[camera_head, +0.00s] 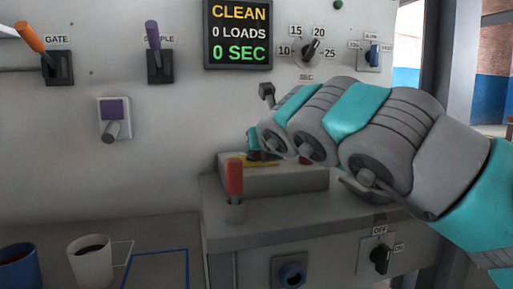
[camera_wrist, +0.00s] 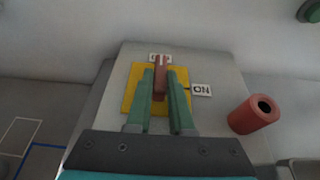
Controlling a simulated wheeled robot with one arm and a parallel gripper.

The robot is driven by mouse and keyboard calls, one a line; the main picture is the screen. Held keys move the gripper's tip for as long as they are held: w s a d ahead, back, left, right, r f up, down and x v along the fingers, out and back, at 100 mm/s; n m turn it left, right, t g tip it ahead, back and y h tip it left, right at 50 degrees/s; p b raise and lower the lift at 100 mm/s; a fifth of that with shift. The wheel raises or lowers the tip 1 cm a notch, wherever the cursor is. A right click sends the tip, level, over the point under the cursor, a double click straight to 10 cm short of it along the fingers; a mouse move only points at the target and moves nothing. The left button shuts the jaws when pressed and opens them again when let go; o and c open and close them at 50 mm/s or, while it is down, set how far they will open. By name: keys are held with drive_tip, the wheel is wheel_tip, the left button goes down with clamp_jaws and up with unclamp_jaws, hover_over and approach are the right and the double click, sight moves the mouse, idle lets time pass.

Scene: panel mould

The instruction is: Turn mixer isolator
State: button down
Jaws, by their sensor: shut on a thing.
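In the wrist view a red lever (camera_wrist: 160,78) stands on a yellow plate (camera_wrist: 129,98), with an ON label (camera_wrist: 201,90) to its right. The lever points up the picture, over a second label that it partly covers. My gripper (camera_wrist: 165,88) has its two green fingers on either side of the lever, shut on it. In the head view the yellow plate (camera_head: 262,164) shows only as a strip on a grey box (camera_head: 290,182). My gripper (camera_head: 258,150) is over that box, and my arm hides much of it, including the lever.
A red-handled stick (camera_head: 234,178) stands upright at the box's front left. A red hollow cylinder (camera_wrist: 254,115) lies right of the plate. A black OFF/ON knob (camera_head: 380,259) is on the bench front. Two cups (camera_head: 91,262) (camera_head: 20,268) stand at lower left.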

drive_tip(key=shift+r, duration=0.1)
drive_tip(key=c, duration=0.8)
unclamp_jaws()
drive_tip(key=v, duration=0.7)
drive_tip(key=shift+r+p, duration=0.1)
drive_tip(key=shift+p, duration=0.25)
drive_tip(key=shift+s+d, duration=0.1)
drive_tip(key=shift+s, duration=0.25)
